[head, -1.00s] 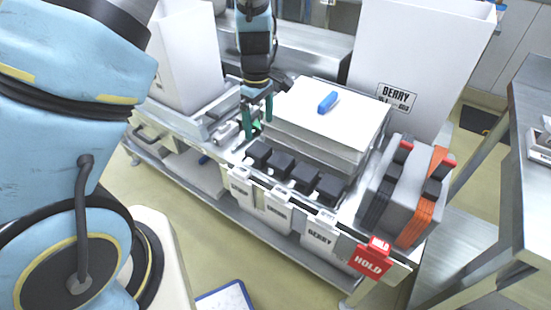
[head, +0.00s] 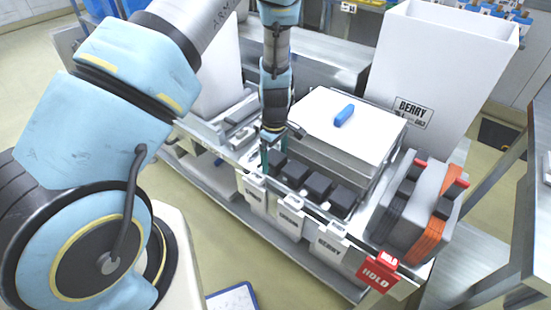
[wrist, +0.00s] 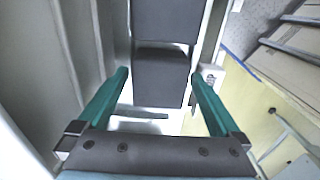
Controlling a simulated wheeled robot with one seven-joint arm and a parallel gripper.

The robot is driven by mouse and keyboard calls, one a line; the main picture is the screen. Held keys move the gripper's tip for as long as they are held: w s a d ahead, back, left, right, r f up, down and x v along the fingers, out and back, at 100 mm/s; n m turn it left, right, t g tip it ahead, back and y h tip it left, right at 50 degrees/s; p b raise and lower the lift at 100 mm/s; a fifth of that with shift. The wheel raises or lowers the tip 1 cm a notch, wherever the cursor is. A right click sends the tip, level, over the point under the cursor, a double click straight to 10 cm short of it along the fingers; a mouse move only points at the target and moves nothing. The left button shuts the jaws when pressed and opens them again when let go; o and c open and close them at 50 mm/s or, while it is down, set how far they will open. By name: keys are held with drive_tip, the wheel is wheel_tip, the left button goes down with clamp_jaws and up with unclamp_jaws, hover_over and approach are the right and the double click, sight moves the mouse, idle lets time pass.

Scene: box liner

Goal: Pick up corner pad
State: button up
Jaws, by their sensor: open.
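Several dark corner pads stand in a row along the front of the cart, including one near the middle of the row (head: 318,184) in the head view. The pad at the left end is partly hidden by my gripper (head: 275,158). In the wrist view, my gripper (wrist: 159,76) is open, with its two green fingers apart. A dark pad (wrist: 160,80) shows between and beyond the fingertips, with another dark pad (wrist: 162,20) above it in the picture. I cannot tell whether the fingers touch the nearer pad.
A stack of white sheets (head: 375,118) with a blue block (head: 344,115) lies behind the pads. White labelled pouches (head: 290,222) and a red HOLD tag (head: 378,271) hang in front. A grey strap holder (head: 412,205) stands right; a tall BERRY box (head: 440,60) stands behind.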

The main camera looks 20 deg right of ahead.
drive_tip(key=c, duration=1.2)
